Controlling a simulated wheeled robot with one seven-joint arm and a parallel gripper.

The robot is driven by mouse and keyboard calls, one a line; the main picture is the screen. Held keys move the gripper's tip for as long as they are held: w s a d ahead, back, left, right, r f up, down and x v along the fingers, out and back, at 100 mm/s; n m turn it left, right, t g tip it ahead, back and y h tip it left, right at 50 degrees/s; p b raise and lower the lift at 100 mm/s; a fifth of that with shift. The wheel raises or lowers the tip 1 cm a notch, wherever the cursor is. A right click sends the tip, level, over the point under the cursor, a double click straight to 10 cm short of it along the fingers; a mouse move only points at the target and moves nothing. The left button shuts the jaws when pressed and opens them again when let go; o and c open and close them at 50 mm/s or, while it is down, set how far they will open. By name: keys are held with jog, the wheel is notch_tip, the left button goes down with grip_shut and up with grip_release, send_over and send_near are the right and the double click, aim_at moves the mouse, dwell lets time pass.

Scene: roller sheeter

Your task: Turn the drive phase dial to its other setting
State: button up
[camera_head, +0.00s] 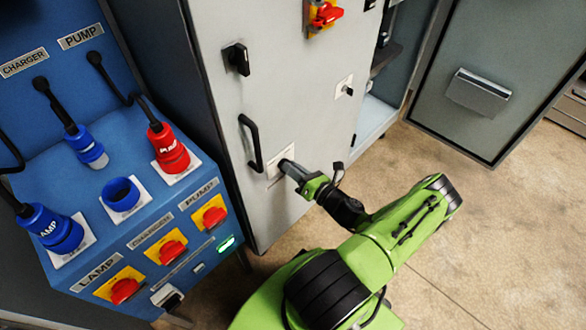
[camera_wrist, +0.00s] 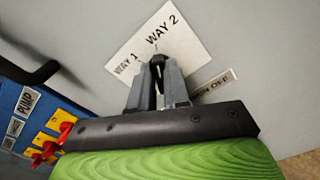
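The drive phase dial (camera_wrist: 158,66) is a small black knob on a white plate (camera_wrist: 128,52) marked WAY 1 and WAY 2, on the grey cabinet door. My gripper (camera_wrist: 158,72) reaches it, with its two grey fingers closed in on either side of the knob. The fingers cover most of the dial, so which mark it points to is hard to tell. In the head view my gripper (camera_head: 284,166) is against the same white plate (camera_head: 279,158), low on the door, and hides the dial.
A black door handle (camera_head: 251,145) stands out just left of the plate. Above are a black rotary knob (camera_head: 237,59), a key switch (camera_head: 347,90) and a red switch (camera_head: 325,15). A blue panel (camera_head: 135,205) with plugs and red switches stands left. Open floor lies right.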

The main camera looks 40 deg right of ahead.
jog(key=o, duration=0.4)
jog(key=shift+c, duration=0.2)
jog(key=shift+s, duration=0.1)
jog(key=s+p, duration=0.2)
jog(key=s, duration=1.3)
jog(key=shift+s+d, duration=0.2)
jog(key=shift+s, duration=0.1)
